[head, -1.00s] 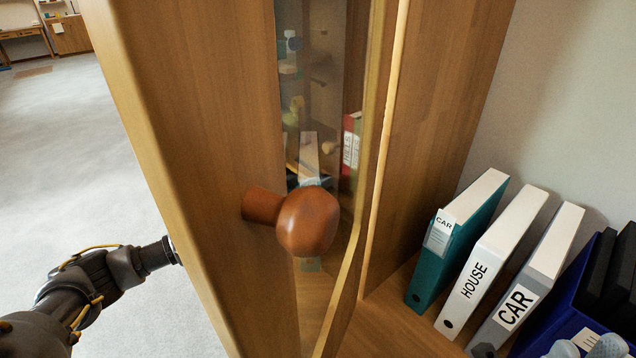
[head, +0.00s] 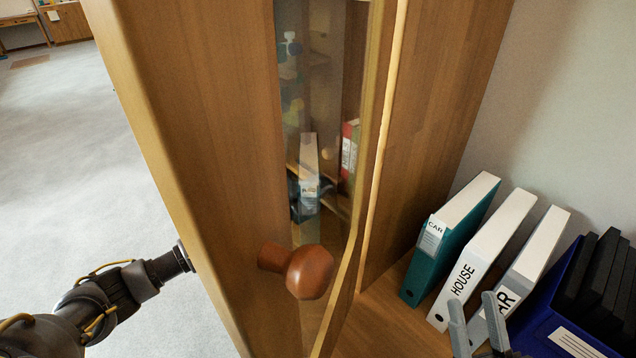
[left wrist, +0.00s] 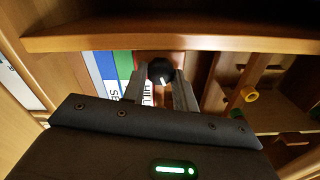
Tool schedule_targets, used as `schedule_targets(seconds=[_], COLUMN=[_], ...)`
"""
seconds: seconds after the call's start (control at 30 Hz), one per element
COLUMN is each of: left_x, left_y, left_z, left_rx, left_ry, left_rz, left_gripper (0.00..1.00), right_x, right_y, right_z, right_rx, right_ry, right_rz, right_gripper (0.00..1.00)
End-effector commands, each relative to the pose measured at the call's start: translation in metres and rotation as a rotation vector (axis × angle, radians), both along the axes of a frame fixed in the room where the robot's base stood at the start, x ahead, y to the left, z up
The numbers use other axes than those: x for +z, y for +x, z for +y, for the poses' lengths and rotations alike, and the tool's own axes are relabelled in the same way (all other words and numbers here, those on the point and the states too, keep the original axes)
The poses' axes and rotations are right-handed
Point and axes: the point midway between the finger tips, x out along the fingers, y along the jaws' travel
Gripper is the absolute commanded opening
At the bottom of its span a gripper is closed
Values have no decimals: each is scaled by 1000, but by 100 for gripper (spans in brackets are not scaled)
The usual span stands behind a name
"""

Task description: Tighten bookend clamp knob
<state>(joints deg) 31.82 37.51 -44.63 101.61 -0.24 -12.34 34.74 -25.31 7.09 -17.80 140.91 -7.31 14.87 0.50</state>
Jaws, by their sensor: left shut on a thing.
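A round black knob (left wrist: 161,71) with a white mark shows in the left wrist view, under a wooden shelf edge. My left gripper (left wrist: 165,80) is shut on this knob, one finger on each side. In the head view the left gripper is hidden behind a wooden cabinet panel; only my left arm shows at the lower left. My right gripper (head: 476,308) is at the bottom right of the head view, in front of the binders. Its two grey fingers stand apart with nothing visible between them. The bookend itself cannot be made out.
A wooden cabinet door knob (head: 308,271) sticks out towards me at the centre. Beside it is a glass pane (head: 325,110). A teal binder (head: 425,262), a white HOUSE binder (head: 463,280) and a blue box (head: 545,318) stand at the right. Books (left wrist: 122,62) stand left of the black knob.

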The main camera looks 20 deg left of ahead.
Motion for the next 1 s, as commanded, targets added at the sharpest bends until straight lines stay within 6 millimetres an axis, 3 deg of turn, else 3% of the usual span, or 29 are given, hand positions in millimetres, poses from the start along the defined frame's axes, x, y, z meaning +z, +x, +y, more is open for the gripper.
schedule_targets(seconds=[0.53,0.57,0.7,1.0], left_x=[-2,-2,-1,-1], left_y=[0,0,0,-1], left_z=[0,0,0,0], left_rx=[-1,-1,-1,-1], left_ry=[28,28,28,27], left_rz=[-16,-16,-16,-17], left_gripper=[6,30,48,50], right_x=[-3,-3,-4,-3], right_y=[2,2,2,1], right_z=[3,3,3,3], right_rx=[7,7,7,7], right_ry=[-19,-19,-19,-18], right_rz=[35,35,35,35], right_gripper=[36,36,36,36])
